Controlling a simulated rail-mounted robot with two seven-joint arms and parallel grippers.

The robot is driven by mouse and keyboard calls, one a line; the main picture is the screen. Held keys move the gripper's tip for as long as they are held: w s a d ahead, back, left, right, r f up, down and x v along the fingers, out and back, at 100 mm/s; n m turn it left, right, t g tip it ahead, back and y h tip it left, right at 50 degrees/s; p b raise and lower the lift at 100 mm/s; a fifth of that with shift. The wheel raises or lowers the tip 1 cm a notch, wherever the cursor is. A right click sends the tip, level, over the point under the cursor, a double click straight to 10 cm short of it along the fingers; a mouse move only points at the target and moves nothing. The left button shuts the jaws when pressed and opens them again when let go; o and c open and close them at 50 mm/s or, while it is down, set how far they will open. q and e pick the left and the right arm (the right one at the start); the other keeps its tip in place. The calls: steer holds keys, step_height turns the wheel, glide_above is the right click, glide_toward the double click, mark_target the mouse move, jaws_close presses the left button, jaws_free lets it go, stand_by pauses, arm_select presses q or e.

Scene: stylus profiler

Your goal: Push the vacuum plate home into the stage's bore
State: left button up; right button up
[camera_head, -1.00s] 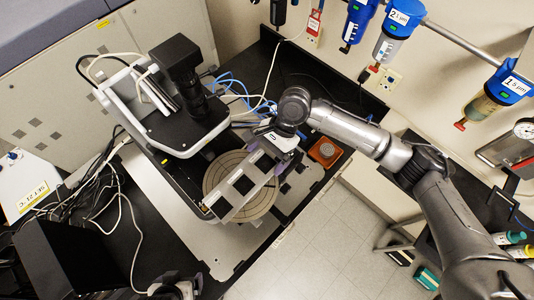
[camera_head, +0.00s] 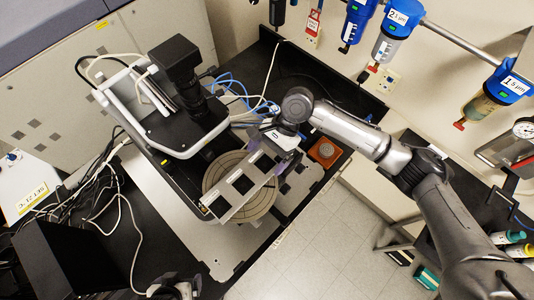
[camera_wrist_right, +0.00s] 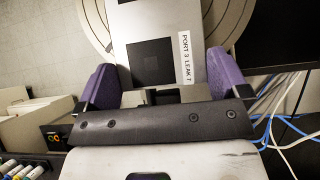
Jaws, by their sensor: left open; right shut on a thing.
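The vacuum plate, seemingly the long pale plate (camera_head: 231,192) with dark square patches, lies across the round grooved stage disc (camera_head: 264,203) in the head view. My right gripper (camera_head: 279,153) is shut on its upper right end. In the right wrist view the plate (camera_wrist_right: 193,22) carries a label reading "PORT 3 LEAK?" and sits between my purple fingers (camera_wrist_right: 163,82). The disc's rim (camera_wrist_right: 86,30) shows behind it. The bore is hidden, and I cannot tell whether the plate touches the disc. My left gripper (camera_head: 178,288) is open at the bottom edge, away from the plate.
The profiler's head and black camera (camera_head: 185,75) stand close to the upper left of the disc. Blue and white cables (camera_head: 235,85) run behind. An orange-topped block (camera_head: 324,151) sits to the right. Loose cables (camera_head: 95,190) and a dark monitor (camera_head: 65,255) are at left.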

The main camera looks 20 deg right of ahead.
steer(key=shift+f, duration=0.45)
steer(key=shift+f, duration=0.2)
steer(key=shift+f, duration=0.25)
stand_by(0.7)
steer(key=shift+r, duration=0.1)
steer(key=shift+r, duration=0.85)
steer(key=o, duration=0.9)
steer(key=shift+r, duration=0.1)
steer(key=c, duration=0.9)
steer(key=shift+y, duration=0.5)
